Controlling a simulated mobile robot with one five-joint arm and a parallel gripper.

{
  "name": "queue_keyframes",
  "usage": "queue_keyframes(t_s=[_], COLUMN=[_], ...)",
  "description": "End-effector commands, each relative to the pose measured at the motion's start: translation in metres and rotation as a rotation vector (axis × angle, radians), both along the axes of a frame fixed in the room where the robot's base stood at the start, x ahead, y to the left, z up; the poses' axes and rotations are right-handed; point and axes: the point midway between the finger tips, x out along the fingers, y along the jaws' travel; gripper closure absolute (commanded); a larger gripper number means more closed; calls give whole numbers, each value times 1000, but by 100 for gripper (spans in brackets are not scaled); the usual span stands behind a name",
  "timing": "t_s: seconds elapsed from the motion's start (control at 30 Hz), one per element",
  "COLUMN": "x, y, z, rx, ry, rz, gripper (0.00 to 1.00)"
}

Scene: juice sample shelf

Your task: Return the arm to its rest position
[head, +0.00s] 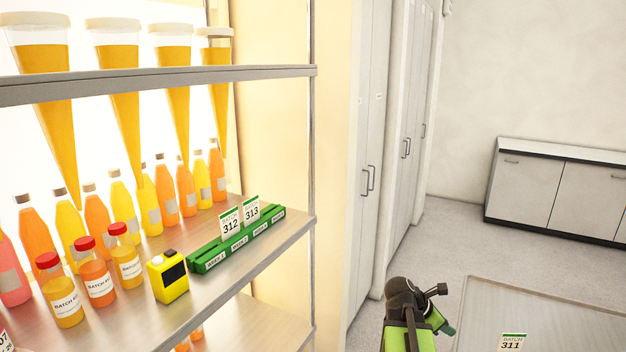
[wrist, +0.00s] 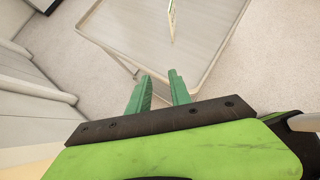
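My arm (head: 408,318) shows at the bottom of the head view, to the right of the shelf and left of a low table. My gripper (wrist: 160,80) shows in the wrist view with its two green fingers apart and nothing between them. It points out over the floor and the near edge of the table. In the head view the fingers are mostly hidden behind my own arm.
The metal shelf (head: 250,238) at left holds bottles, a yellow device (head: 168,277) and a green rack (head: 237,240) with cards 312 (head: 230,222) and 313 (head: 251,211). Card 311 (head: 512,342) stands on the low table (head: 550,310). Floor behind is clear.

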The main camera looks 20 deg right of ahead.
Motion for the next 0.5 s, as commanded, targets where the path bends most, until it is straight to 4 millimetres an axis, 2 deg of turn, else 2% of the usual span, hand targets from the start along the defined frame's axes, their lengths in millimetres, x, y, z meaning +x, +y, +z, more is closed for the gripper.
queue_keyframes(t_s=[0.03, 0.07, 0.1, 0.17, 0.23, 0.27, 0.3, 0.37, 0.4, 0.5], x=[23, 37, 54, 78, 97, 103, 109, 114, 114, 104], y=[30, 50, 81, 129, 186, 211, 245, 294, 327, 398], z=[-4, -7, -12, -21, -31, -35, -40, -49, -54, -64], rx=[24, 43, 74, 130, 208, 246, 299, 380, 437, 572], ry=[-20, -39, -71, -129, -202, -235, -277, -337, -376, -460], rz=[39, 56, 69, 72, 43, 20, -20, -104, -180, -468], gripper=[75, 75, 75, 75, 75, 75, 75, 75, 75, 75])
